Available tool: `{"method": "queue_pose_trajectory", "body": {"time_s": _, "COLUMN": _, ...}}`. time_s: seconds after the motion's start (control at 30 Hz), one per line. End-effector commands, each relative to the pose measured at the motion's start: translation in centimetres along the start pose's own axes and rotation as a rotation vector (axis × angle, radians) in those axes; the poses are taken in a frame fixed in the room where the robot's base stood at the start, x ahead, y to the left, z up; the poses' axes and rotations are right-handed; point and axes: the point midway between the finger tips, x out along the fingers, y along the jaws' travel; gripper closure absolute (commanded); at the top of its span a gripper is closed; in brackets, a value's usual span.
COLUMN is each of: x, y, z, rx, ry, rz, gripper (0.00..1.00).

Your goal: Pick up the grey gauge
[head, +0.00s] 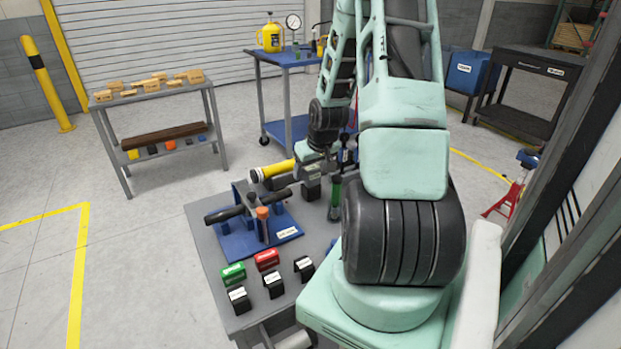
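The only thing I can make out as a gauge is a round one (293,22) with a white dial and dark rim. It stands upright at the back of the blue cart's top, beside a yellow can. Its body colour is too small to judge. The end of my arm, with my gripper (318,160), hangs well in front of it, over the far edge of the near grey workbench. My gripper is small and dark against a yellow cylinder (271,171) and grey parts beside it. I cannot tell its fingers apart or whether they touch anything.
The near workbench (205,240) holds a blue fixture (240,246) with a black bar, and several green, red and black labelled blocks. The blue cart (270,57) stands behind. A grey shelf (146,98) with wooden blocks is at left. Open floor lies between.

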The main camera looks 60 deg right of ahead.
Motion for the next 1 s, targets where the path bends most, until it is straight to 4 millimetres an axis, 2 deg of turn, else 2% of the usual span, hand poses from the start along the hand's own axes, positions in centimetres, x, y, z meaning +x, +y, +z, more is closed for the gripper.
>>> {"method": "queue_pose_trajectory", "body": {"time_s": 0.03, "x": 0.0, "y": 0.0, "z": 0.0, "rx": 0.000, "ry": 0.000, "rz": 0.000, "gripper": 0.44}}
{"method": "queue_pose_trajectory", "body": {"time_s": 0.2, "x": 0.0, "y": 0.0, "z": 0.0, "rx": 0.000, "ry": 0.000, "rz": 0.000, "gripper": 0.90}}
{"method": "queue_pose_trajectory", "body": {"time_s": 0.47, "x": -0.2, "y": 0.0, "z": -0.1, "rx": 0.000, "ry": 0.003, "rz": 0.001, "gripper": 0.90}}
{"method": "queue_pose_trajectory", "body": {"time_s": 0.57, "x": -0.8, "y": 0.1, "z": -0.5, "rx": 0.001, "ry": 0.005, "rz": 0.001, "gripper": 0.90}}
{"method": "queue_pose_trajectory", "body": {"time_s": 1.0, "x": -7.8, "y": 0.1, "z": -3.3, "rx": 0.002, "ry": 0.006, "rz": 0.003, "gripper": 0.90}}
